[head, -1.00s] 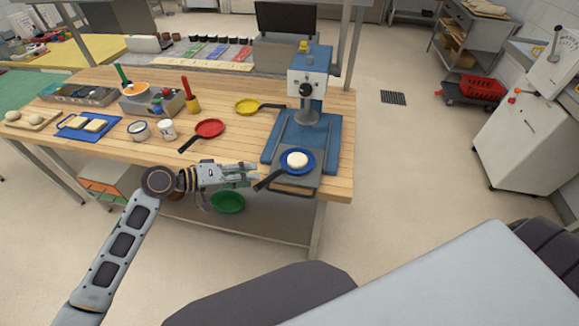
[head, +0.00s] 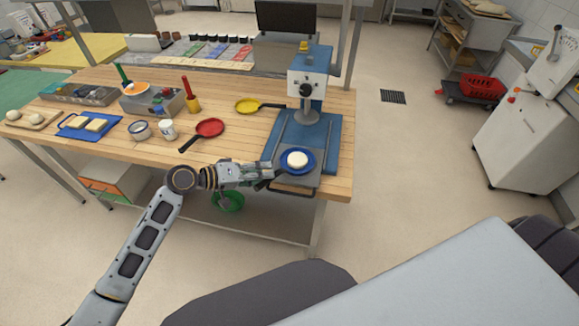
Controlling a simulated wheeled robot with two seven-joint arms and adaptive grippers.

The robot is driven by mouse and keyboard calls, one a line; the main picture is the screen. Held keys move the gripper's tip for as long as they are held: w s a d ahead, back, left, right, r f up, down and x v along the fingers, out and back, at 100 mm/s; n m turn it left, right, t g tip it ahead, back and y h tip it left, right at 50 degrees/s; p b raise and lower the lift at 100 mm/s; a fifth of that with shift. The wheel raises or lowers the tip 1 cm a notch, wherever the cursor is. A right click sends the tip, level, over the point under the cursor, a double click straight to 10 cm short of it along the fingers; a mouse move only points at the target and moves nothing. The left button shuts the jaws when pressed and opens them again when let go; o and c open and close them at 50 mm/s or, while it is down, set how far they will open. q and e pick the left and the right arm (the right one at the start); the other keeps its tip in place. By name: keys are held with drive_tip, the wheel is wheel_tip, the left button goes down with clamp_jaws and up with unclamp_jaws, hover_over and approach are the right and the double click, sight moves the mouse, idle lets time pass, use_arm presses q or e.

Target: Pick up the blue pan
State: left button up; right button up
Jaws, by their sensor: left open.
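The blue pan (head: 284,167) sits on the grey plate at the front of the blue press (head: 308,85), with a round white piece of dough (head: 297,159) in it. Its dark handle points left and toward me. My left gripper (head: 268,175) is open at the front edge of the table, with its fingers at the handle. The fingers cover most of the handle, and I cannot tell whether they touch it. My right gripper is not in view.
A red pan (head: 209,128) and a yellow pan (head: 248,105) lie on the wooden table (head: 234,144), left of the press. White cups (head: 167,129) stand further left. A green bowl (head: 229,201) is on the shelf below.

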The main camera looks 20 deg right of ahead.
sight(284, 169)
use_arm(q)
drive_tip(key=shift+p+x, duration=0.4)
drive_tip(key=shift+x, duration=1.7)
drive_tip(key=shift+r, duration=0.1)
clamp_jaws()
